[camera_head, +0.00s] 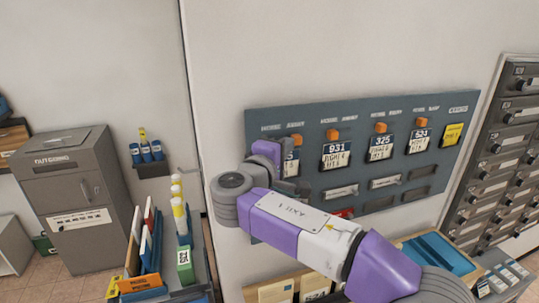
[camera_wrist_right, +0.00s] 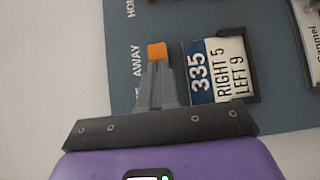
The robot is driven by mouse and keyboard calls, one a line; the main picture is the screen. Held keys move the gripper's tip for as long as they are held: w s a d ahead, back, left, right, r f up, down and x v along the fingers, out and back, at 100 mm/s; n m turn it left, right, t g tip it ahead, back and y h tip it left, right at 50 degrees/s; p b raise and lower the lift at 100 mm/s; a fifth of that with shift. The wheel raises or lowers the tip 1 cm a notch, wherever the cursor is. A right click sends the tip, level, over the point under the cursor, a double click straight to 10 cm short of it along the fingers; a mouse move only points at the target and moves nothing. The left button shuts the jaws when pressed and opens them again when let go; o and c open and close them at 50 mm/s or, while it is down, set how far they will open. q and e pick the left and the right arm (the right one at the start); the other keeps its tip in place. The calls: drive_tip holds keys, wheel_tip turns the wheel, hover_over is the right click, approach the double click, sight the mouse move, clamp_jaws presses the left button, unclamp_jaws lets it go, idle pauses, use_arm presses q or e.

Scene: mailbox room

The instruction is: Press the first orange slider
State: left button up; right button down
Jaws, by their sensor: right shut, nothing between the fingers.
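The grey-blue board (camera_head: 350,118) on the wall carries a row of orange sliders, each above a numbered card. The first orange slider (camera_head: 296,140) is at the row's left end. My right gripper (camera_head: 296,168) is shut and empty in front of the board's left part, hiding some of the first card. In the right wrist view the closed fingertips (camera_wrist_right: 156,68) lie right at the slider's lower edge; whether they touch cannot be told. My left gripper is out of view.
Other orange sliders (camera_head: 332,134) continue rightward along the board. A metal mailbox bank (camera_head: 505,150) stands at the right. A grey outgoing box (camera_head: 75,190) and a cart with folders (camera_head: 150,245) are at the left. Trays stand below the board.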

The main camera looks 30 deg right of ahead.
drive_tip(key=shift+s+d+r, duration=0.1)
drive_tip(key=shift+d, duration=0.05)
drive_tip(key=w+a+v, duration=0.1)
drive_tip(key=w+v, duration=0.1)
drive_tip(key=v, duration=1.1)
drive_tip(key=shift+w+a+b, duration=0.3)
drive_tip(key=shift+w+a, duration=0.05)
